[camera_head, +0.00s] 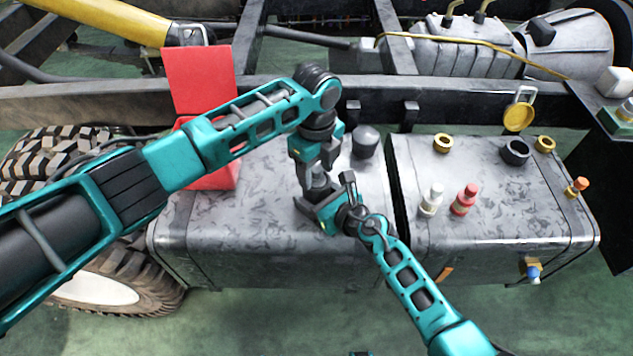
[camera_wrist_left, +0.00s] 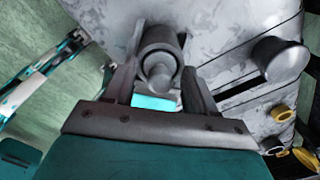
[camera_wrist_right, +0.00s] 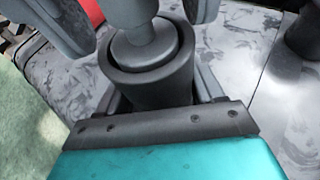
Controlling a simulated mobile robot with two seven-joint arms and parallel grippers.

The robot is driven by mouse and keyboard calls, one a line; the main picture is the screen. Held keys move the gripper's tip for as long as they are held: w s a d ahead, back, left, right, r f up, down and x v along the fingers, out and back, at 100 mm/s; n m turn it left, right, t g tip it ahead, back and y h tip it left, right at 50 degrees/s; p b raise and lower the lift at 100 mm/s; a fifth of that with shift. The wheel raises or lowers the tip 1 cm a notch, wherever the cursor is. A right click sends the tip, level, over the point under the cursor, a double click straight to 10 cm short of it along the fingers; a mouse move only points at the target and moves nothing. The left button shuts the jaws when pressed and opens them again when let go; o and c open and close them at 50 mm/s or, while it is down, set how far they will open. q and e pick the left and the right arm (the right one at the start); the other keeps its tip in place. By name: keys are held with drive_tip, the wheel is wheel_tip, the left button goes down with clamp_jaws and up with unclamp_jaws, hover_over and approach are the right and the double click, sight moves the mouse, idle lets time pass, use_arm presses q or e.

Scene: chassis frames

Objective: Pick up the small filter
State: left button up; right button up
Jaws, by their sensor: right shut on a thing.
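The small filter is a dark grey cylinder with a paler grey nub on one end. My right gripper is shut on it; the filter (camera_wrist_right: 150,65) fills the space between its jaws in the right wrist view. In the head view my right gripper (camera_head: 325,205) holds it above the grey tank's left part. My left gripper (camera_head: 314,172) comes down from above, its fingers on either side of the filter's nub end. In the left wrist view the filter (camera_wrist_left: 160,60) shows end-on between the left fingers, which look apart from it. In the head view the arms mostly hide the filter.
The grey tank (camera_head: 250,245) lies below both grippers. A dark cap (camera_head: 365,140) stands close behind them. A red box with a raised lid (camera_head: 198,80) is at left. White (camera_head: 431,200) and red (camera_head: 464,199) bottles, brass rings and a black ring (camera_head: 515,152) stand at right.

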use_arm(q)
clamp_jaws()
idle(0.3)
drive_tip(key=shift+r, duration=0.1)
wheel_tip(320, 180, up, 10)
drive_tip(key=shift+f, duration=0.1)
idle(0.5)
use_arm(e)
drive_tip(key=o, duration=1.3)
drive_tip(key=shift+c, duration=0.2)
drive_tip(key=shift+s, duration=0.1)
